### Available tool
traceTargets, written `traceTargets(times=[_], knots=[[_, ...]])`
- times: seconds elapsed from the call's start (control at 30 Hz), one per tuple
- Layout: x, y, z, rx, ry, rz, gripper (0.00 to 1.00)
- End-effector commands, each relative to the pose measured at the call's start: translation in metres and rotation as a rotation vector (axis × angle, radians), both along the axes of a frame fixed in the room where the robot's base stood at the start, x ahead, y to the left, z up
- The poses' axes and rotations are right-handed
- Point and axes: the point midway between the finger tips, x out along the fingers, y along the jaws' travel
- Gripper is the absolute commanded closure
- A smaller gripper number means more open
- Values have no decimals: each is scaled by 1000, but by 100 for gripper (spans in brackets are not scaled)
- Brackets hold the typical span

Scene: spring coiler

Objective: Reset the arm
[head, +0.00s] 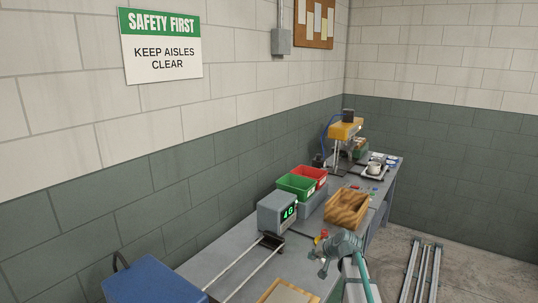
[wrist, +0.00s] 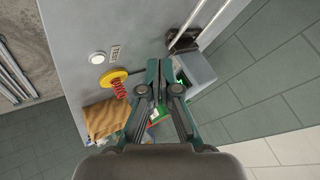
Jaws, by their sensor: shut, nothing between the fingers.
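My gripper (wrist: 158,68) is at the centre of the wrist view, above the bench. Its two dark teal fingers are together with nothing between them. In the head view, part of my arm (head: 342,246) shows over the front edge of the bench, right of the grey display box. The finger state is too small to tell there.
The grey box (head: 277,215) has a green display and two rods beside it. A blue case (head: 155,285) is nearer. Rails (head: 423,270) lie on the floor.

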Motion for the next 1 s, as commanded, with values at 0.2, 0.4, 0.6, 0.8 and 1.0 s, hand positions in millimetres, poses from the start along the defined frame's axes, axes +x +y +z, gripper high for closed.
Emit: traceTargets(times=[0.2,0.4,0.6,0.8,1.0], knots=[[-48,7,-44,-62,87,29,100],[-111,13,-93,-146,200,69,100],[-210,13,-150,-277,366,127,100],[-306,4,-188,-413,523,184,100],[-363,-3,-247,-462,651,219,100]])
